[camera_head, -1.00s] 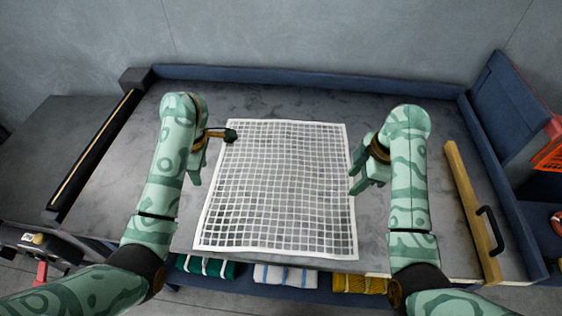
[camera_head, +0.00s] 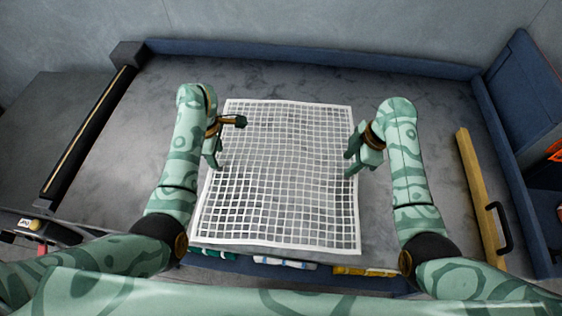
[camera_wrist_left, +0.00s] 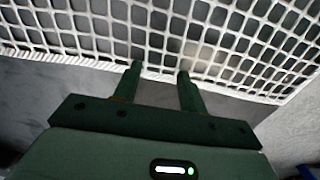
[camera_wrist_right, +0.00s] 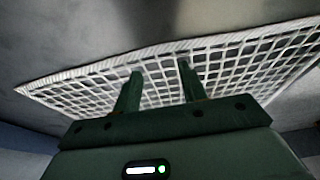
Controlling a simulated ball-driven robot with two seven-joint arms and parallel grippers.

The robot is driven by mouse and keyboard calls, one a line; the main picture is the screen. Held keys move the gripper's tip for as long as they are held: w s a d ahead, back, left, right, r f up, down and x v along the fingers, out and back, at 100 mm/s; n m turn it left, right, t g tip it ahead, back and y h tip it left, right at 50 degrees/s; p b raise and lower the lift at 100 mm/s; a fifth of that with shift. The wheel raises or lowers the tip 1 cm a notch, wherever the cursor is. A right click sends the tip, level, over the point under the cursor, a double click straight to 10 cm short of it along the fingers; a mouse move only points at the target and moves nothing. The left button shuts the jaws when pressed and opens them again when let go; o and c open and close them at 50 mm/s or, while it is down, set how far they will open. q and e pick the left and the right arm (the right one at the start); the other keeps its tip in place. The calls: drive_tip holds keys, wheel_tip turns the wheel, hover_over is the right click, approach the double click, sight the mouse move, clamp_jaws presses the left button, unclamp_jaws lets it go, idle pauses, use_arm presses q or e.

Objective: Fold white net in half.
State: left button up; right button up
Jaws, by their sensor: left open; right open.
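The white net (camera_head: 282,190) lies spread flat on the grey table as a near rectangle, with a slightly wavy surface. My left gripper (camera_head: 217,163) is open and empty over the net's left edge. In the left wrist view, its fingers (camera_wrist_left: 160,72) point across the net's border (camera_wrist_left: 95,62). My right gripper (camera_head: 349,170) is open and empty at the net's right edge. In the right wrist view, its fingers (camera_wrist_right: 158,75) show against the net (camera_wrist_right: 225,65). I cannot tell whether either gripper touches the net. My left forearm comes close to the net's upper left part.
The table (camera_head: 120,150) has bare room on both sides of the net. A blue raised rim (camera_head: 310,56) runs along the back. A wooden bar with a black handle (camera_head: 480,195) lies at the right. Rolled striped cloths (camera_head: 285,262) sit under the front edge.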

use_arm(q)
drive_tip(key=shift+f, duration=0.25)
use_arm(e)
drive_tip(key=shift+f, duration=0.2)
use_arm(q)
drive_tip(key=shift+s+r, duration=0.1)
drive_tip(key=shift+c, duration=1.1)
use_arm(e)
drive_tip(key=shift+s, duration=0.1)
drive_tip(key=shift+c, duration=1.1)
use_arm(q)
clamp_jaws()
use_arm(e)
clamp_jaws()
drive_tip(key=shift+r, duration=0.1)
